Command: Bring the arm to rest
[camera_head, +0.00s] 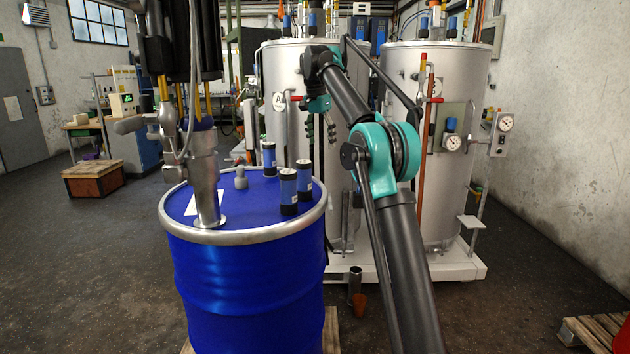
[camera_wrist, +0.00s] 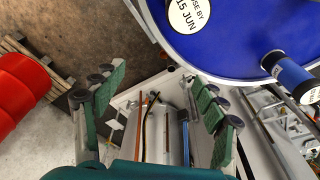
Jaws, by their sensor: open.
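My arm rises from the bottom right of the head view, bends at a teal joint and reaches up and back. My gripper (camera_head: 318,124) hangs fingers down in front of the silver tanks, behind and to the right of the blue drum (camera_head: 245,275). In the wrist view my gripper (camera_wrist: 160,98) shows its green-padded fingers wide apart, with nothing between them. The blue drum lid (camera_wrist: 225,40) fills the upper right there, off to the side of the fingers.
Small blue canisters (camera_head: 288,192) stand on the lid beside a metal pump column (camera_head: 206,185). Two silver tanks (camera_head: 435,140) stand on a white base behind my arm. A red drum (camera_wrist: 20,85) stands on a pallet.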

